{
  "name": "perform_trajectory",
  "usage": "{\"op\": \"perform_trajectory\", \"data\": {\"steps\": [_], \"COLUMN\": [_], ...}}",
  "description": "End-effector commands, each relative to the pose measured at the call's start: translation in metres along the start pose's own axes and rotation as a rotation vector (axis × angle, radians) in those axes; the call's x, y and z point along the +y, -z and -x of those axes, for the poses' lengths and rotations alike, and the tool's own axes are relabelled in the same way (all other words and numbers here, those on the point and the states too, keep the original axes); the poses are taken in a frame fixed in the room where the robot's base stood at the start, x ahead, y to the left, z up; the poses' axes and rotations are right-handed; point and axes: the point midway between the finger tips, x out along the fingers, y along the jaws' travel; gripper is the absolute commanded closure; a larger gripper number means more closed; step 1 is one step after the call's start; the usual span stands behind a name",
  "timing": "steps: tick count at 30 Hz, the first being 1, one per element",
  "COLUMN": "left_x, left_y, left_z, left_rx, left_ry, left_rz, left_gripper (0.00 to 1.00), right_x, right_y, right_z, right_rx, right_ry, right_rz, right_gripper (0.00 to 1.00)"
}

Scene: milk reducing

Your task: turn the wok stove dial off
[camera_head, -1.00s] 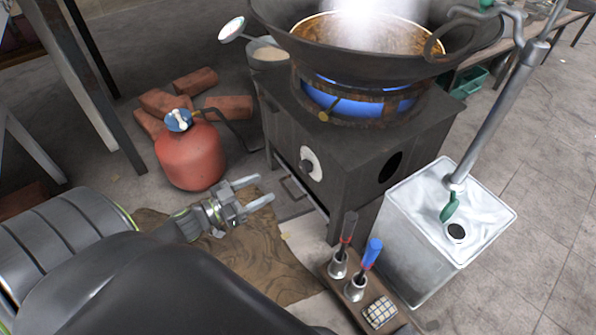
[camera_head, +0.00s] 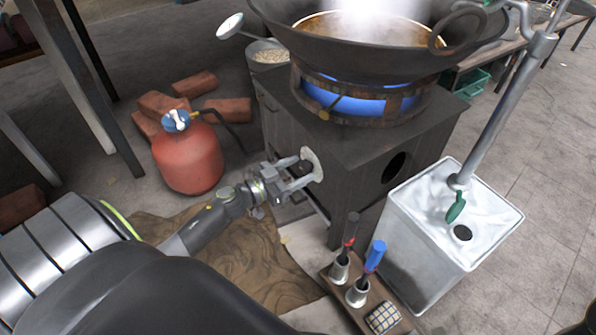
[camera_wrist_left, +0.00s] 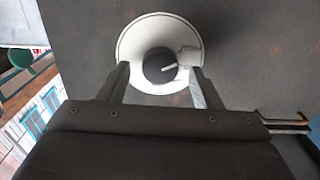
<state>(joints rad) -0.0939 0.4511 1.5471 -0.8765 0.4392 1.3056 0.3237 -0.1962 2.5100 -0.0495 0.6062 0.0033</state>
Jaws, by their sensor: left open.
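The stove dial is a black knob (camera_wrist_left: 160,66) on a round white plate (camera_wrist_left: 135,38), fixed to the front of the dark metal stove (camera_head: 345,165). In the head view the white plate (camera_head: 314,160) shows beside my fingertips and the knob shows between them. My left gripper (camera_head: 304,171) is open, with one finger on each side of the knob. In the left wrist view its fingers (camera_wrist_left: 160,85) reach over the lower part of the plate; whether they touch the knob I cannot tell. Blue flame (camera_head: 350,100) burns under the wok (camera_head: 350,60). My right gripper is not in view.
A red gas tank (camera_head: 188,157) and bricks (camera_head: 195,83) are left of the stove. A silver can (camera_head: 420,240) stands at its right. A wooden holder (camera_head: 345,298) with two handled tools is in front. A brown cloth (camera_head: 265,265) lies on the floor.

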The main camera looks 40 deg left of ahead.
Motion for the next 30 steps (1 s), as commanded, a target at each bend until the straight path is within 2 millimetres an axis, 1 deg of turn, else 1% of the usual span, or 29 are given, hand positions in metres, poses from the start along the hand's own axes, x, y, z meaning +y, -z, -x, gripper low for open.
{"op": "perform_trajectory", "data": {"steps": [3,11,14,21,30], "left_x": [-0.0001,0.0000,0.0001,0.0001,0.0003], "left_y": [0.0003,0.0005,0.0004,0.0004,0.0014], "left_z": [-0.0044,-0.0049,-0.0048,-0.0046,-0.0046], "left_rx": [0.001,0.000,0.001,0.000,0.000], "left_ry": [0.000,0.000,0.000,0.000,0.000], "left_rz": [0.000,0.000,0.000,0.000,-0.035], "left_gripper": [0.41,0.41,0.53,0.85,0.85], "right_x": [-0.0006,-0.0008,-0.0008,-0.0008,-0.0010], "right_y": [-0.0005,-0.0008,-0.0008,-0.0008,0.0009], "right_z": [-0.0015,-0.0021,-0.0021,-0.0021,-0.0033], "right_rx": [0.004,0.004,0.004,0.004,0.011], "right_ry": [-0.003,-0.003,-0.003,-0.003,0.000], "right_rz": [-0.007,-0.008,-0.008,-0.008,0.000], "right_gripper": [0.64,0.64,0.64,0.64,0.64]}}
